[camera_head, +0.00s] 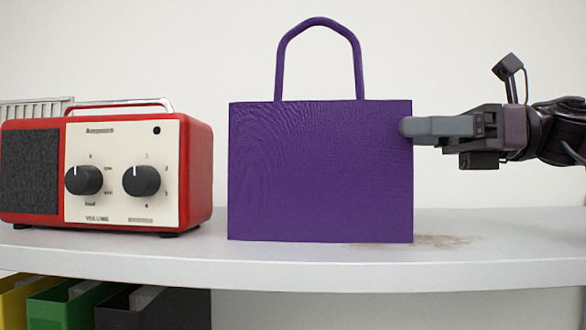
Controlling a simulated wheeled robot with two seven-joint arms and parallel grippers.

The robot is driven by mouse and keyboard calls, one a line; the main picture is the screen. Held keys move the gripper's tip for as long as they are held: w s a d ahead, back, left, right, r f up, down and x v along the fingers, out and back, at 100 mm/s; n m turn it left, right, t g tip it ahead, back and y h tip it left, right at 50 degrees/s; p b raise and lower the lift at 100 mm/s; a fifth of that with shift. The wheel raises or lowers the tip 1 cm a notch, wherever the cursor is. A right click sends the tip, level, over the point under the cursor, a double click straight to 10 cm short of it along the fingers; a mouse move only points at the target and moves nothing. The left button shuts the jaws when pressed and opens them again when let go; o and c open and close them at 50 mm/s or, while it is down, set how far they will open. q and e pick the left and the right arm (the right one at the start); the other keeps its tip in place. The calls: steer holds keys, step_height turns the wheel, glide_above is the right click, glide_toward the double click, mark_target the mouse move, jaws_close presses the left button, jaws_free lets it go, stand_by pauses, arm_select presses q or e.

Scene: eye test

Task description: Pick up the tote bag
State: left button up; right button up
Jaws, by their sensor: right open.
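A purple tote bag (320,172) stands upright on a white shelf (310,264), with its single visible handle (318,24) arched above it. My right gripper (406,127) comes in from the right at the upper right edge of the bag. Its grey fingertip shows in front of the bag's face near that edge. The fingers overlap in this view, so the gap between them is hidden. The gripper is open, and the handle is free of it. I cannot tell whether the finger touches the bag. My left gripper is not in view.
A red radio (196,175) with a cream front and two black knobs stands left of the bag, a small gap away. Yellow, green and black bins (62,306) sit below the shelf at the left. The shelf right of the bag is clear, with a brownish stain (440,241).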

mark_target(364, 122)
steer(key=a+p, duration=0.1)
steer(key=a, duration=0.1)
steer(key=a+p, duration=0.2)
steer(key=a+r+p, duration=0.1)
steer(key=a+p, duration=0.1)
steer(key=shift+s+a, duration=0.2)
steer(key=shift+a, duration=0.1)
steer(key=shift+s+d, duration=0.2)
steer(key=shift+d, duration=0.05)
steer(key=shift+c, duration=1)
steer(key=shift+w+a, duration=0.1)
steer(key=c, duration=1.3)
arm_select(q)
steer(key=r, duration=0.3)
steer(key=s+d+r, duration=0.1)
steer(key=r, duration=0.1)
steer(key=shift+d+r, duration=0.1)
arm_select(e)
steer(key=shift+r, duration=0.1)
